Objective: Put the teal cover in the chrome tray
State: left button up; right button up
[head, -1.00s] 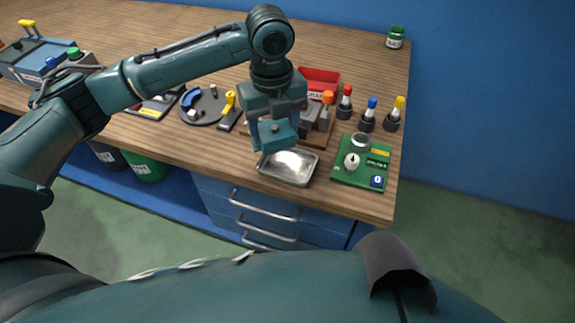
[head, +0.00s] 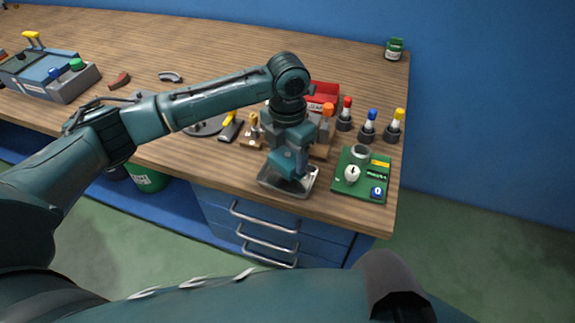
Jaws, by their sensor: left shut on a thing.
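The chrome tray (head: 303,187) is a shallow shiny rectangle near the front edge of the wooden bench. My left gripper (head: 291,158) points down over the tray and is shut on the teal cover (head: 283,165). The cover is a small teal block, partly hidden by the gripper, and sits low over or inside the tray. I cannot tell whether it touches the tray floor. My right gripper is not in view.
A green board (head: 347,184) with a white knob and a metal cup lies right of the tray. Bottles with red, blue (head: 368,125) and yellow caps stand behind it. A red bin (head: 322,97) is behind the gripper.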

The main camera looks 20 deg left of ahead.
aim_at(288, 167)
pick_arm(q)
jog(key=shift+f, duration=2.05)
jog(key=o, duration=1.1)
jog(key=shift+f, duration=0.15)
notch_tip(288, 167, up, 12)
jog(key=shift+r+b, duration=0.2)
jog(key=shift+b, duration=0.1)
jog(key=shift+d+f, duration=0.1)
